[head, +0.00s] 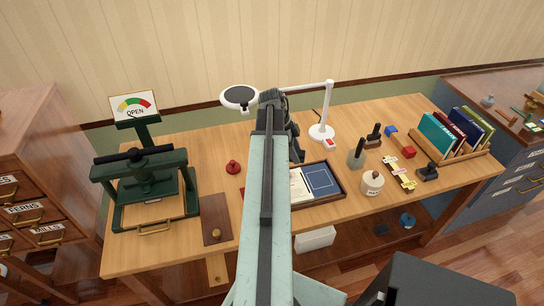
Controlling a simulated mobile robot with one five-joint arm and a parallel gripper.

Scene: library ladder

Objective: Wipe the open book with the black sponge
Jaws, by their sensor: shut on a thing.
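The open book (297,188) lies on the table behind my arm. Part of a pale page shows just right of the arm, and my arm hides much of the rest. My gripper (297,154) is dark and points down just above and behind the visible page. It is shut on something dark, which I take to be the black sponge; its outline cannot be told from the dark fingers. I cannot tell whether it touches the book.
A dark tray with a blue panel (322,179) lies right of the page. A white lamp (321,132) stands behind. A green press (146,190) and red knob (233,167) are left. A cream jar (372,183), grey bottle (356,154) and book rack (459,151) are right.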

